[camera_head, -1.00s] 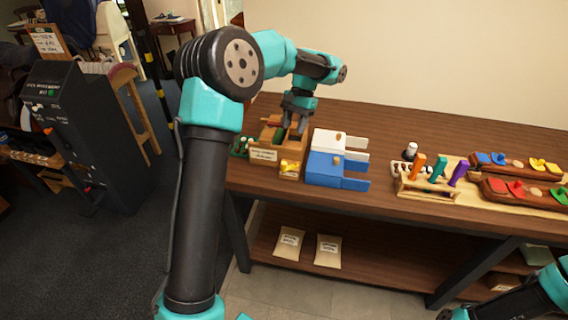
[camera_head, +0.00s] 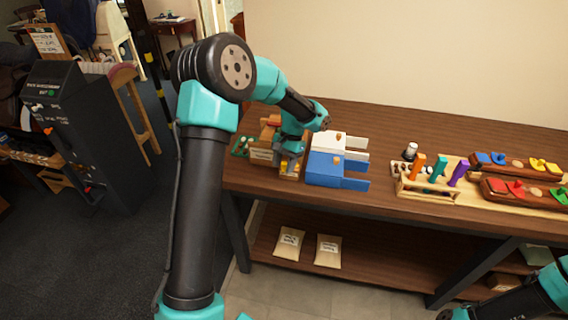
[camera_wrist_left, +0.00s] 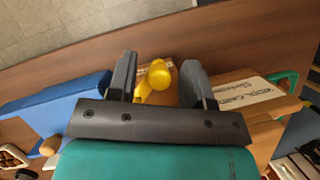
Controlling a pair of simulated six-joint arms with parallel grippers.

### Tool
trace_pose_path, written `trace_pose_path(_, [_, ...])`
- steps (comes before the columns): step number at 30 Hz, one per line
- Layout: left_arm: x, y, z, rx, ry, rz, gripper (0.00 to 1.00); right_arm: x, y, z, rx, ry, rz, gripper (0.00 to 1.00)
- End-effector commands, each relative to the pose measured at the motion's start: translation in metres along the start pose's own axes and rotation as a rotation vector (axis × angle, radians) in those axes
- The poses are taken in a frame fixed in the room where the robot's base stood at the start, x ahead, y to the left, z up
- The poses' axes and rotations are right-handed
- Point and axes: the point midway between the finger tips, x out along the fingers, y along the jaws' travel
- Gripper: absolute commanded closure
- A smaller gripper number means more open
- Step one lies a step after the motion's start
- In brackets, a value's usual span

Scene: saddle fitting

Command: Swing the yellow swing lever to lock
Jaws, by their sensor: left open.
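The yellow swing lever (camera_wrist_left: 154,79) shows in the left wrist view, with a round knob facing the camera. It sits on a small wooden block at the table's front edge. My left gripper (camera_wrist_left: 155,75) is open, with one finger on each side of the knob and gaps to both. In the head view my left gripper (camera_head: 290,160) is low over the wooden fixture (camera_head: 262,155) and hides most of the lever. My right gripper is not in view; only part of the right arm shows at the lower right.
A blue and white box (camera_head: 325,168) with side tabs stands close to the right of the lever. Green pieces (camera_head: 242,147) stand left of the fixture. A rack of coloured handles (camera_head: 428,187) and trays with coloured parts (camera_head: 520,190) lie further right. Bare table lies between.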

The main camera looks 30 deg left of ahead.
Motion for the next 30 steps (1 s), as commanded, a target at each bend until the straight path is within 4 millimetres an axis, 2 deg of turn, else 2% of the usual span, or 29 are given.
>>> trace_pose_path(6, [0.0, 0.0, -0.0001, 0.0, 0.0, 0.0, 0.54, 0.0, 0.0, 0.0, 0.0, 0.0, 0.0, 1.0])
trace_pose_path(21, [-0.0003, 0.0, -0.0001, 0.0, 0.0, 0.0, 1.0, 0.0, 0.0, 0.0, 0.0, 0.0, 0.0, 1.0])
trace_pose_path(30, [-0.0008, -0.0016, -0.0008, 0.034, 0.001, -0.014, 1.0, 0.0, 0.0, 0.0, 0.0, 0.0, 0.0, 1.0])
